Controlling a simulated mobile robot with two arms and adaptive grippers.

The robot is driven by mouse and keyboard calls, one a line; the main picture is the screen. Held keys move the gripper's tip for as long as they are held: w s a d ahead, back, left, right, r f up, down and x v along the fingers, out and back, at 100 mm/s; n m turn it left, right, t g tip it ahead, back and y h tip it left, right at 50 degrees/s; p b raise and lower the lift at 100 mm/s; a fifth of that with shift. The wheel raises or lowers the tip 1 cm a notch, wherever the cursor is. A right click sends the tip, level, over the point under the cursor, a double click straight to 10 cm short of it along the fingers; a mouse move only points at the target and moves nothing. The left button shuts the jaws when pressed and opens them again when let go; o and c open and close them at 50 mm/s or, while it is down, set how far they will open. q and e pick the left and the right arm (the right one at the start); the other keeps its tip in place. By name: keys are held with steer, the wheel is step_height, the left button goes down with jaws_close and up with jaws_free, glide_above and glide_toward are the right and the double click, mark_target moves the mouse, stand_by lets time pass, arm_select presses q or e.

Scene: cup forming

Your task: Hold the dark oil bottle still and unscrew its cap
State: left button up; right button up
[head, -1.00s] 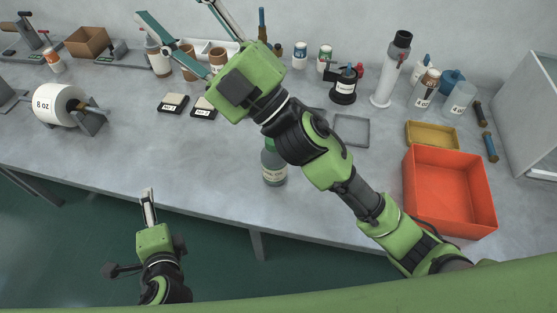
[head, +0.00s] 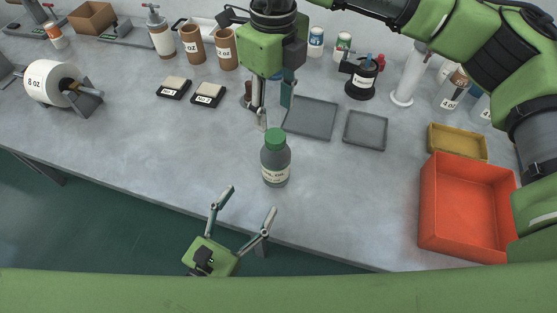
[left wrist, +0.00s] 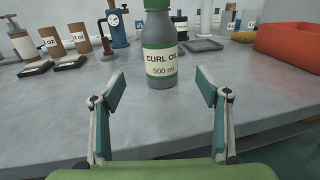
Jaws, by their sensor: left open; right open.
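The dark oil bottle (head: 275,166) stands upright on the table near its front edge, with a green cap (head: 275,138) on top. My left gripper (head: 245,200) is open and empty, low in front of the bottle. In the left wrist view the bottle stands beyond and between its two fingers (left wrist: 158,92), apart from them.
Two grey trays (head: 312,118) (head: 365,130) lie right of the right gripper. An orange bin (head: 462,208) and yellow tray (head: 458,142) stand at the right. Two small scales (head: 173,88) (head: 208,95) and a label roll (head: 52,83) are at the left. The table around the bottle is clear.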

mark_target(277, 161)
arm_select(q)
steer(key=shift+w+d, duration=0.2)
arm_select(e)
steer(key=shift+d, duration=0.2)
arm_select(q)
steer(key=x, duration=1.3)
arm_select(e)
steer(key=shift+a, duration=0.1)
